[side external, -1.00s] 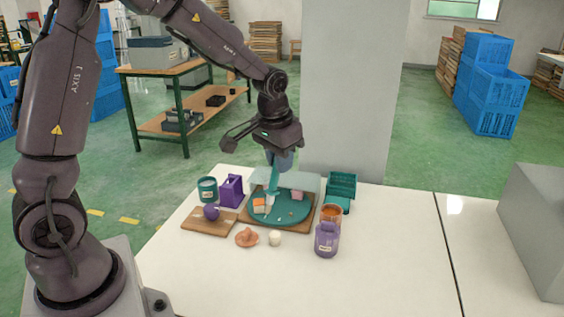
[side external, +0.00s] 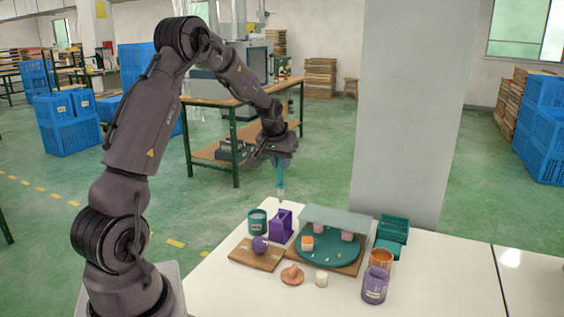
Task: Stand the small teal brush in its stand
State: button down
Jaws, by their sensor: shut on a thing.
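My gripper (side external: 281,158) is shut on the small teal brush (side external: 280,177). The brush hangs nearly upright, with its pale tip down, clear above the table. A purple block-shaped holder (side external: 280,228) stands on the table below the brush and looks like the stand. In the picture the brush tip is just above its top, with a gap between them; I cannot tell how well they line up in depth. The upper end of the brush is hidden in the gripper.
A teal cup (side external: 257,223) stands close left of the holder. A wooden board (side external: 243,256) with a purple ball lies in front. A round teal tray (side external: 328,258) with small blocks is at right. Purple (side external: 375,287) and orange (side external: 380,258) jars and a teal crate (side external: 393,229) stand farther right.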

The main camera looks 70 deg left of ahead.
aim_at(279, 184)
jog(key=shift+f, duration=4.55)
jog(key=c, duration=0.5)
grip_release()
jog(key=shift+r, duration=3)
